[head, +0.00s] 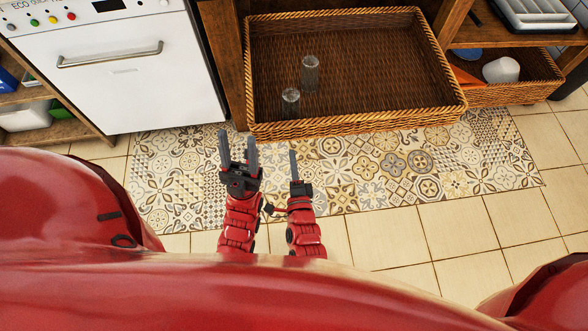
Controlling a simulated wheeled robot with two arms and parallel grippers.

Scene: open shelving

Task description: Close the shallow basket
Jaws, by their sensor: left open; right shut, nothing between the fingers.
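A wide, shallow wicker basket (358,122) sticks out of the wooden shelving over the patterned mat. Two clear glasses stand in it, one glass (310,74) further back and one glass (290,102) near the front left. My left gripper (237,148) is open and empty, in front of the basket's front left corner, with its fingers pointing toward the basket. My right gripper (293,158) is shut and empty, just right of the left one and in front of the basket's front wall. Neither gripper visibly holds the basket; contact is hard to judge.
A white oven (120,85) with a bar handle stands left of the basket. A second wicker basket (500,94) with a white cup (501,70) sits at the right. The patterned mat (420,165) and tiled floor (430,235) in front are clear.

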